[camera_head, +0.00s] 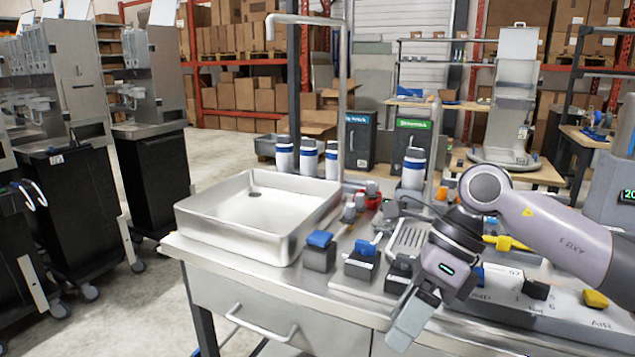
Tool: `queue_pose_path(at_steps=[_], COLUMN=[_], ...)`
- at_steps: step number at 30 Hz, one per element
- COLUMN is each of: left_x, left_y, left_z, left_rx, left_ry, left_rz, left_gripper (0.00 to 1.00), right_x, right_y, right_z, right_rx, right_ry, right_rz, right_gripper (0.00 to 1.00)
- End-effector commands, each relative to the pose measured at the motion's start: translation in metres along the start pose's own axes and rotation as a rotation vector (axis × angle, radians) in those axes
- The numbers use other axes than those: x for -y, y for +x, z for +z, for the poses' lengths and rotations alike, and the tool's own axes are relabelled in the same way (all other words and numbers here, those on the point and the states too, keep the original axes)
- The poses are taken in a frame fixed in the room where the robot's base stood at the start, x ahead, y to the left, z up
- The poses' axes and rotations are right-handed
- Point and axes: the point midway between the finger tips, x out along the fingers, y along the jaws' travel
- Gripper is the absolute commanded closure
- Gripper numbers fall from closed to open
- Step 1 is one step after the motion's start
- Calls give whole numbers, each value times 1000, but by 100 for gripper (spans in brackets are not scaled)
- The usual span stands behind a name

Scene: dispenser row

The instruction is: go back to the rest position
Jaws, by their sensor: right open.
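My right gripper (410,318) shows at the lower right, at the end of my right arm, which comes in from the right edge. It points down and toward the front edge of the steel workbench (300,277). It is open, and I see nothing between its fingers. My arm and gripper hide part of the bench top. My left gripper is not in view.
A steel sink basin (258,208) with a tall tap (343,95) is on the bench's left. Blue-topped (319,251) and black blocks, several bottles (308,157) and a yellow-knobbed panel (545,312) crowd the bench. Dispenser carts (150,175) stand left. Floor between is clear.

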Motion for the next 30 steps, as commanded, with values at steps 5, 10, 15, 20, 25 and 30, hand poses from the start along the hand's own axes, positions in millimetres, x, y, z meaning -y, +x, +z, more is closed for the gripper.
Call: queue_pose_path(at_steps=[5, 10, 15, 20, 25, 30], left_x=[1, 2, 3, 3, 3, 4], left_y=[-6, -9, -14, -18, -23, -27], left_z=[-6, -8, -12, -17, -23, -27], left_rx=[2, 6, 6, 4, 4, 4], left_ry=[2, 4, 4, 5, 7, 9], left_rz=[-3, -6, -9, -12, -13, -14], left_gripper=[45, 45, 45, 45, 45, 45], right_x=[-45, -79, -95, -86, -57, -18], right_y=[44, 56, 50, 38, 32, 43], right_z=[38, 68, 90, 96, 84, 49], right_rx=[253, 503, 749, 967, 1181, 1368], right_ry=[48, 174, 372, 621, 943, 1322], right_rz=[290, 551, 796, 1001, 1183, 1319], right_gripper=[36, 36, 36, 36, 36, 36])
